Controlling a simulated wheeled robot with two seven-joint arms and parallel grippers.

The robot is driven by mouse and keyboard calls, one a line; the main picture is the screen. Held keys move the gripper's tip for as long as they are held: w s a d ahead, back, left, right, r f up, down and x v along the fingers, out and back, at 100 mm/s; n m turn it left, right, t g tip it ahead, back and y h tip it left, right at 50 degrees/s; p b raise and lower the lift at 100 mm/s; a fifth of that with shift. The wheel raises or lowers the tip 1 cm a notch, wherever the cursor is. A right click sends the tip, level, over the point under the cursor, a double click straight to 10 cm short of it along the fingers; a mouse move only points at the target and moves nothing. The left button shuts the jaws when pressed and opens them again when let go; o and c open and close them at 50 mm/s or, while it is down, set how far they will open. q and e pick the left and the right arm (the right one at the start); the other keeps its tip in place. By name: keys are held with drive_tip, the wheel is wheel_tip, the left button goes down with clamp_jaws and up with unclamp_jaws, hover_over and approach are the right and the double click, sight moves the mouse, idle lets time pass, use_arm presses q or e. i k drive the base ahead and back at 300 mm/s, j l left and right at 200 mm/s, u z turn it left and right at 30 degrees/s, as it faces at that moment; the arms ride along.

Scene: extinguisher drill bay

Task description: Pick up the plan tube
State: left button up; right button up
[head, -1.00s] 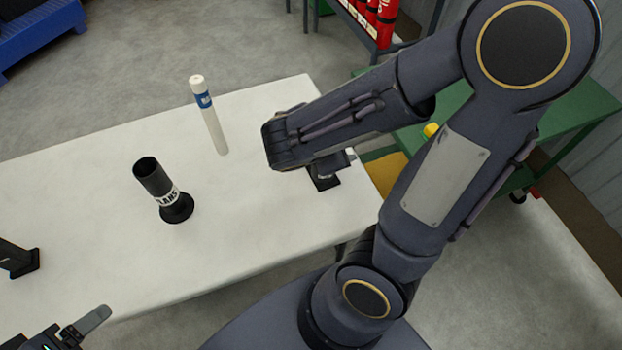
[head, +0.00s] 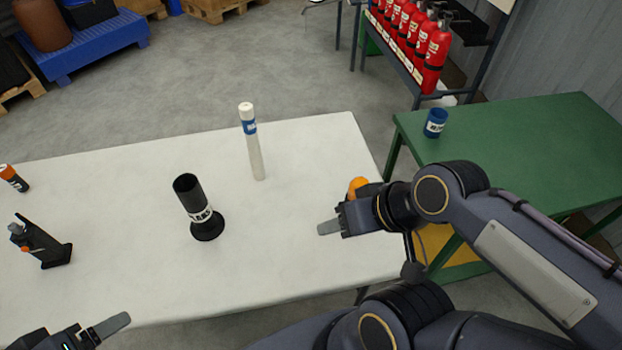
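The plan tube is a slim white tube (head: 254,158) with a blue band near its top. It stands upright on the white table (head: 110,180), toward the back. A black holder (head: 190,196) with a white label stands in front of it and to the left. My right gripper (head: 325,228) is over the table's right part, to the right of the tube and nearer me, apart from it. One grey finger shows. My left gripper (head: 118,324) is at the table's near left edge, partly cut off, with one finger showing. Neither gripper's opening can be made out.
A dark device (head: 40,243) and an orange-and-black item (head: 13,178) are at the table's left. An orange thing (head: 357,185) shows behind my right gripper. A green table (head: 520,150) holding a blue cup (head: 435,122) stands at the right. Red extinguishers (head: 433,55) stand behind.

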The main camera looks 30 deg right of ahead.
sight(207, 224)
drive_tip(key=j+z, duration=0.25)
drive_tip(key=j, duration=0.6)
drive_tip(key=i+j+z, duration=0.1)
drive_tip(key=j, duration=0.2)
drive_tip(key=i+j+z, duration=0.1)
drive_tip(key=j, duration=0.25)
drive_tip(key=i+j+z, duration=0.15)
drive_tip(key=j, duration=0.2)
drive_tip(key=i+j+z, duration=0.1)
drive_tip(key=j, duration=0.25)
